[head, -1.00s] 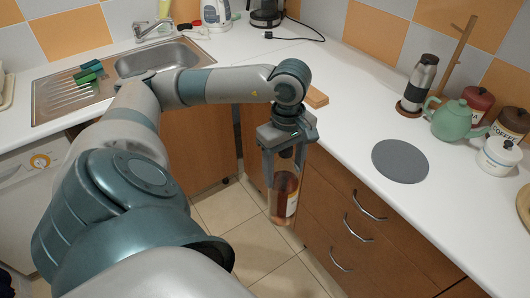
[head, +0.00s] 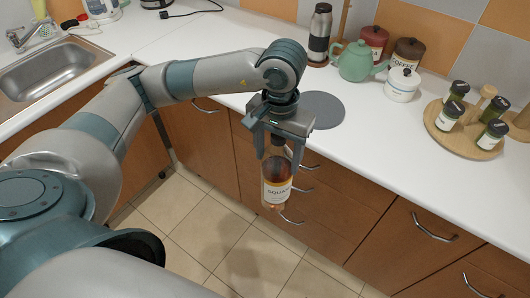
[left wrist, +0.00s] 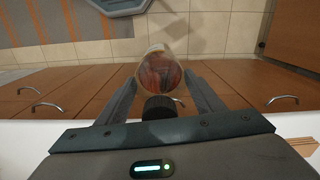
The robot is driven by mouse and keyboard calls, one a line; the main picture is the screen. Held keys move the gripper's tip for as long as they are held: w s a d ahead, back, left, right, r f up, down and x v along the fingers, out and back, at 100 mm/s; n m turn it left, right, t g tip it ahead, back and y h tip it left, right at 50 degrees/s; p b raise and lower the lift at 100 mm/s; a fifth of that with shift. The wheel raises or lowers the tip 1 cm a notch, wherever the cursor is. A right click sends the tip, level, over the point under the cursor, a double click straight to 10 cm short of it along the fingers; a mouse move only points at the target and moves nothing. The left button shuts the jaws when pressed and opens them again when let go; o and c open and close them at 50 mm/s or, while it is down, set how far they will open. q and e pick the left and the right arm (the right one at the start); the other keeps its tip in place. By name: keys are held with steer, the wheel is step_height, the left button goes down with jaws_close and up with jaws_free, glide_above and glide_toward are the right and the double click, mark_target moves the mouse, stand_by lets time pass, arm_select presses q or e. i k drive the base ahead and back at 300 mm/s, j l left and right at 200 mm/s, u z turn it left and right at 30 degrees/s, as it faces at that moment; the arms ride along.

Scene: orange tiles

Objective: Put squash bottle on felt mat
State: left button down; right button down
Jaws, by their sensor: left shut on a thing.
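The squash bottle (head: 276,184) is clear with amber contents, a dark cap and a pale label reading SQUASH. My left gripper (head: 275,152) is shut on its upper part and holds it upright in front of the drawers, over the floor. In the left wrist view the bottle (left wrist: 160,72) sits between the two fingers (left wrist: 162,98), its dark cap toward the camera. The felt mat (head: 322,110) is a round grey disc on the white counter, behind and right of the gripper, partly hidden by the wrist. My right gripper is not in view.
Beyond the mat stand a steel flask (head: 319,36), green teapot (head: 357,62), white jar (head: 402,84) and red and brown canisters. A round wooden tray (head: 463,135) with several spice jars is to the right. The counter (head: 380,128) right of the mat is clear.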

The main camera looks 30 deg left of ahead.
mark_target(318, 107)
steer(key=z, duration=1.2)
steer(key=k+j, duration=0.45)
steer(key=j, duration=0.15)
steer(key=k+j, duration=0.4)
steer(key=j, duration=0.15)
